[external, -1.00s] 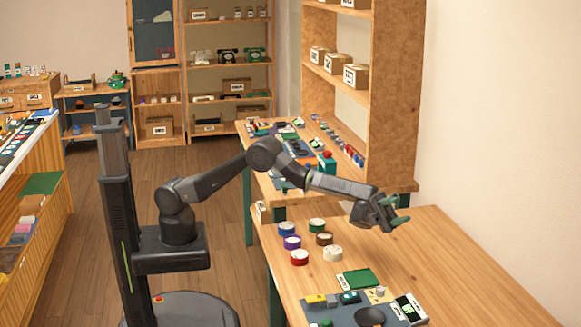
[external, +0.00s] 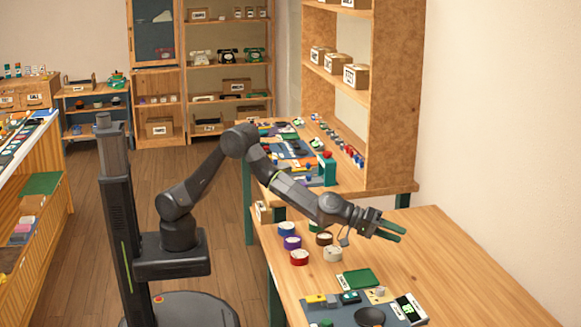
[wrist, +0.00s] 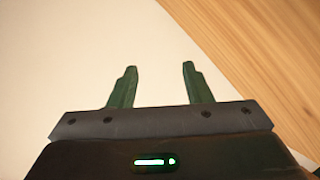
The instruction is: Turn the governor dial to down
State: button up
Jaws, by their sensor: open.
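My gripper (external: 398,231) has green fingers and is held above the near wooden table, pointing right. In the wrist view my gripper (wrist: 157,88) is open and empty, its two fingers apart with only pale wall and a strip of wood beyond. A dark blue-grey mat (external: 343,317) at the table's front carries a dark round knob-like thing (external: 370,317) and several small parts. I cannot tell which part, if any, is the governor dial, as labels are too small to read. My gripper is behind and above this mat, apart from it.
Several coloured round pieces, including a red one (external: 299,258) and a white one (external: 332,254), stand left on the table. A green pad (external: 362,278) lies behind the mat. The table's right part (external: 460,270) is clear. A tall wooden shelf (external: 395,100) stands behind.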

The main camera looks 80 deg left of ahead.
aim_at(382, 288)
jog(key=s+f+n+g, duration=0.1)
jog(key=s+n, duration=0.1)
jog(key=n, duration=0.1)
jog(key=s+f+n+g+h, duration=0.1)
jog(key=s+f+n+g, duration=0.1)
jog(key=n, duration=0.1)
jog(key=s+f+n+g+b, duration=0.1)
jog(key=s+f+n, duration=0.1)
jog(key=s, duration=0.1)
jog(key=shift+s+f+n+g, duration=0.1)
jog(key=shift+f+n+g, duration=0.2)
jog(key=shift+n, duration=0.1)
jog(key=s+n+h, duration=0.1)
jog(key=n, duration=0.1)
jog(key=s+n+g+h, duration=0.1)
jog(key=s+n, duration=0.1)
jog(key=n, duration=0.1)
jog(key=s+f+n, duration=0.1)
jog(key=s+n, duration=0.1)
jog(key=shift+s+a+n+g+h+b, duration=0.1)
jog(key=shift+a+n+g+h+b, duration=0.2)
jog(key=shift+n+h+b, duration=0.1)
jog(key=shift+s+a+n+h, duration=0.2)
jog(key=shift+s+n+h, duration=0.15)
jog(key=shift+n, duration=0.55)
jog(key=shift+w+d+f, duration=0.1)
jog(key=shift+d+f, duration=0.05)
jog(key=shift+d, duration=0.1)
jog(key=p+x, duration=0.3)
jog(key=x, duration=1)
